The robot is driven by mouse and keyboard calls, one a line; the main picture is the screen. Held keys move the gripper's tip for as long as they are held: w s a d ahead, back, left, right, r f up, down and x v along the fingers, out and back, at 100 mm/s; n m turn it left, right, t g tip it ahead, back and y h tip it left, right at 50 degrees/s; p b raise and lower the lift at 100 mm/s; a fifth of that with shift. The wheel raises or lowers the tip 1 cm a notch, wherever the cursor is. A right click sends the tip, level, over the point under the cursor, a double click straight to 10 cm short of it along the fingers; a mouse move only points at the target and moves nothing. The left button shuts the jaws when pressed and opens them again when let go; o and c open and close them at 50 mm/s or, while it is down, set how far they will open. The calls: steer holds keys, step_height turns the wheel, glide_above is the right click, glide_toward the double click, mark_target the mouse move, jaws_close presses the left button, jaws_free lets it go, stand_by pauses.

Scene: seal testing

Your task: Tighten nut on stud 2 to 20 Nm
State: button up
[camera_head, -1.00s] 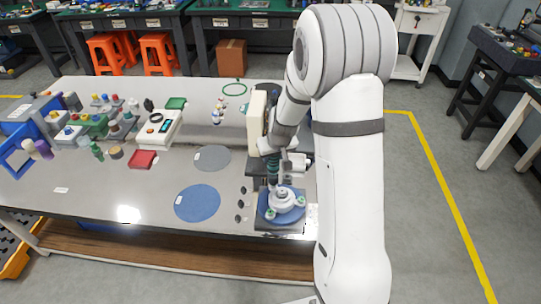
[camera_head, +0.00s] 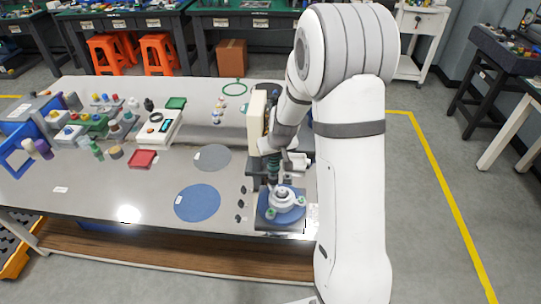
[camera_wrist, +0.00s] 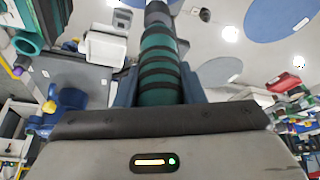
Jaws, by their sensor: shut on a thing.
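My gripper (camera_head: 272,152) is shut on a green tool with black bands (camera_head: 273,164), a driver-like cylinder. In the wrist view the tool (camera_wrist: 160,62) runs between the jaws toward the top edge, where its far end is cut off. Green-tipped studs show at the flange's front (camera_head: 271,213) and right (camera_head: 301,201). I cannot tell which is stud 2, or whether the tool touches a nut.
A cream upright housing (camera_head: 257,120) stands close behind the tool. Small dark parts (camera_head: 240,203) lie left of the fixture. A blue disc (camera_head: 197,203) and a grey disc (camera_head: 212,158) lie flat on the table. A red tray (camera_head: 142,159) and other parts are farther left.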

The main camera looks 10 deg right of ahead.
steer(key=shift+f+b, duration=0.9)
steer(key=shift+b, duration=0.2)
stand_by(1.0)
steer(key=shift+r, duration=0.15)
steer(key=shift+r+p, duration=1.6)
steer(key=shift+r, duration=0.8)
